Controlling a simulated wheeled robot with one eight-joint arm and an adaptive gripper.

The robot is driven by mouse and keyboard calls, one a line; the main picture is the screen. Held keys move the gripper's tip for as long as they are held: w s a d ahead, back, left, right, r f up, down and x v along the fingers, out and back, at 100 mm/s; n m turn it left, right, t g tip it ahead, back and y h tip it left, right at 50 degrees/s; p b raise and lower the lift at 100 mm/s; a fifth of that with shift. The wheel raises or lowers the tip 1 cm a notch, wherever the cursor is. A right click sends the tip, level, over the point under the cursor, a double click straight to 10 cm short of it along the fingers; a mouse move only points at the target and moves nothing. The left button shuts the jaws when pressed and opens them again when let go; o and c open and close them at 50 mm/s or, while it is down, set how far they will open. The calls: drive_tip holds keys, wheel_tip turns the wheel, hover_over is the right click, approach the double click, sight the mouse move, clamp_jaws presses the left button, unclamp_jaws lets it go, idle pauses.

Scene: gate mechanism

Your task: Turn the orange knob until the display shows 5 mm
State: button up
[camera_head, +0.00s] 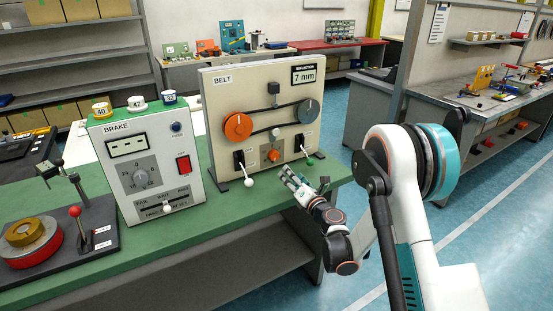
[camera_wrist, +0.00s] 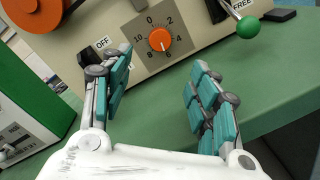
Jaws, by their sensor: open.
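The orange knob (camera_head: 274,155) sits low on the front of the beige BELT panel (camera_head: 222,105), between two levers. In the wrist view the orange knob (camera_wrist: 160,40) is ringed by a numbered scale, and its pointer mark is toward the lower right, near the 6. The display (camera_head: 304,74) at the panel's top right reads 7 mm. My gripper (camera_head: 290,178) is in front of the panel, below and right of the knob. In the wrist view my gripper (camera_wrist: 158,85) is open and empty, its teal-padded fingers apart below the knob and not touching it.
A lever with a white ball (camera_head: 249,182) is left of the knob. A green-ball lever (camera_wrist: 249,27) marked FREE is on the right. The grey BRAKE box (camera_head: 148,165) stands left of the panel. Green bench top (camera_wrist: 270,75) is bare around my fingers.

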sight(275, 157)
drive_tip(key=b+x, duration=0.3)
drive_tip(key=x, duration=0.9)
drive_tip(key=shift+w+a+f, duration=0.1)
drive_tip(key=shift+f, duration=0.05)
drive_tip(key=shift+w+a+b, duration=0.35)
drive_tip(key=shift+w+b, duration=0.05)
drive_tip(key=shift+w, duration=0.25)
drive_tip(key=c, duration=1.1)
